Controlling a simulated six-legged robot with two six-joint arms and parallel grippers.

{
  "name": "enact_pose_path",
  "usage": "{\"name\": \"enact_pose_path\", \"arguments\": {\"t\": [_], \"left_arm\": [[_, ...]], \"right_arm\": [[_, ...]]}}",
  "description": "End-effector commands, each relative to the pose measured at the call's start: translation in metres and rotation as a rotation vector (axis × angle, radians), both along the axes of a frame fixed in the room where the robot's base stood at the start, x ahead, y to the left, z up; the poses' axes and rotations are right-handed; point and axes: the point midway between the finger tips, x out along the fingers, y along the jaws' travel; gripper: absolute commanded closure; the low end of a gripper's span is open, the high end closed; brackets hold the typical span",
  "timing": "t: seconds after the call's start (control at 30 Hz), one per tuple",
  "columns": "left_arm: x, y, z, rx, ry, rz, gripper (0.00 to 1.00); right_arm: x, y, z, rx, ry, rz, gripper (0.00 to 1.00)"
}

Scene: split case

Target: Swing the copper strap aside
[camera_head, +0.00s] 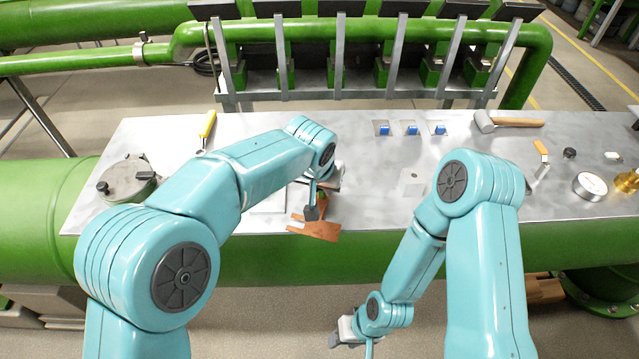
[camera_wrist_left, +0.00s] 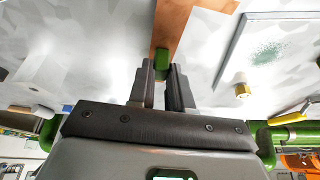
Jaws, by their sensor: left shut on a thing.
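The copper strap (camera_head: 315,229) lies at the front edge of the metal tabletop, with its near end over the edge. It also shows in the left wrist view (camera_wrist_left: 176,22), running from the top down toward my fingers. My left gripper (camera_head: 314,208) is at the strap; in the wrist view its fingers (camera_wrist_left: 164,85) are closed around a small green piece (camera_wrist_left: 161,62) at the strap's end. The arm hides part of this in the head view. My right gripper (camera_head: 342,334) hangs low in front of the table, away from the strap; its jaws are unclear.
A pale plate (camera_head: 268,199) lies partly behind my left arm. A round grey lidded part (camera_head: 127,182) stands at left, and a yellow-handled tool (camera_head: 207,128) lies behind it. A hammer (camera_head: 510,123) and blue pieces (camera_head: 411,129) are at the back. The middle tabletop is mostly clear.

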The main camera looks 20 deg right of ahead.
Motion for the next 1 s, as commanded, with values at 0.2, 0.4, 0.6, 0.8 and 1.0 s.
{"name": "enact_pose_path", "arguments": {"t": [0.2, 0.4, 0.6, 0.8, 1.0], "left_arm": [[0.000, 0.000, 0.001, -0.002, -0.002, 0.001, 0.65], [0.000, 0.001, 0.001, -0.002, -0.001, 0.002, 0.55], [-0.001, 0.002, 0.006, -0.002, -0.003, 0.003, 0.55], [-0.013, 0.009, 0.040, -0.005, -0.005, 0.004, 0.55], [-0.031, 0.020, 0.091, -0.005, -0.005, 0.003, 0.55]], "right_arm": [[0.000, 0.000, 0.000, 0.000, 0.000, 0.000, 0.57], [0.000, 0.000, 0.000, 0.000, 0.000, 0.000, 0.57], [0.000, 0.000, -0.001, 0.000, 0.000, 0.000, 0.57], [0.000, 0.000, -0.004, 0.000, 0.000, 0.000, 0.57], [0.000, 0.000, -0.006, 0.000, 0.000, 0.000, 0.57]]}}
